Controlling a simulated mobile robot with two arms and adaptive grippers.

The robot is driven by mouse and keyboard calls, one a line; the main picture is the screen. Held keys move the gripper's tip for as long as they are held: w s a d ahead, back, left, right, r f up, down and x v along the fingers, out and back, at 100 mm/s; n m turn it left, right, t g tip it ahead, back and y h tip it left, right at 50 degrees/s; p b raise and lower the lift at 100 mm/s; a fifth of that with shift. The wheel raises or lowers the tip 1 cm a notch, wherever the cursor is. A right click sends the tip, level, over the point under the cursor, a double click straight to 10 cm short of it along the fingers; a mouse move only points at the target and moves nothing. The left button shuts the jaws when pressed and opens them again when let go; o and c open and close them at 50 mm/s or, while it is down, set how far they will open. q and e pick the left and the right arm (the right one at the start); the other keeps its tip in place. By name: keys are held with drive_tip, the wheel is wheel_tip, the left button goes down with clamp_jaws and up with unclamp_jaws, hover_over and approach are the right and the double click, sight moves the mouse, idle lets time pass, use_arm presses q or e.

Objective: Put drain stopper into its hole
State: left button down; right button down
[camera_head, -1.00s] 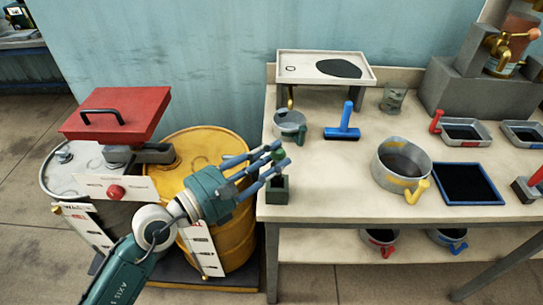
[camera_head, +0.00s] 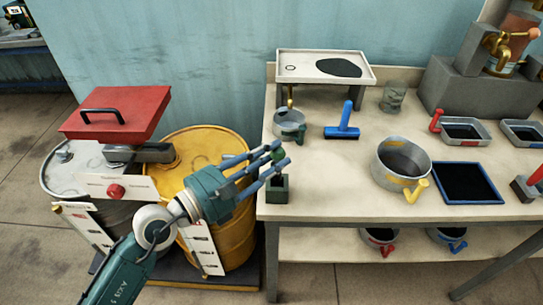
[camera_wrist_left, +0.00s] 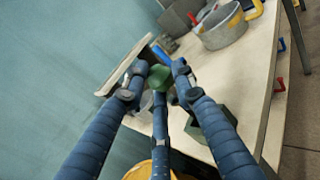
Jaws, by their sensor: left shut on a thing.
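The green drain stopper (camera_wrist_left: 160,78) is between the fingertips of my left gripper (camera_head: 274,163), which is shut on it. In the head view the fingers hide most of the stopper, above a small dark green block (camera_head: 277,190) at the table's front left corner. In the left wrist view the block (camera_wrist_left: 222,122) is partly behind a finger. I cannot tell whether the stopper touches the block. The raised pale tray (camera_head: 360,60) at the back has a small dark-rimmed ring, apparently the hole (camera_head: 290,68), and a dark puddle. My right gripper is not in view.
A small metal pot (camera_head: 289,122) stands under the tray's brass spout.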

sight(269, 186)
use_arm(q)
drive_tip(key=shift+f+b, duration=0.4)
drive_tip(key=shift+f, duration=0.15)
idle(0.4)
drive_tip(key=shift+f+b, duration=1.7)
drive_tip(key=shift+f, duration=0.3)
drive_tip(key=shift+a+f, duration=0.1)
drive_tip(key=shift+f, duration=0.1)
drive_tip(key=shift+s+a+f+b, duration=0.1)
drive_tip(key=shift+a+f+b, duration=0.05)
drive_tip(key=shift+b, duration=0.2)
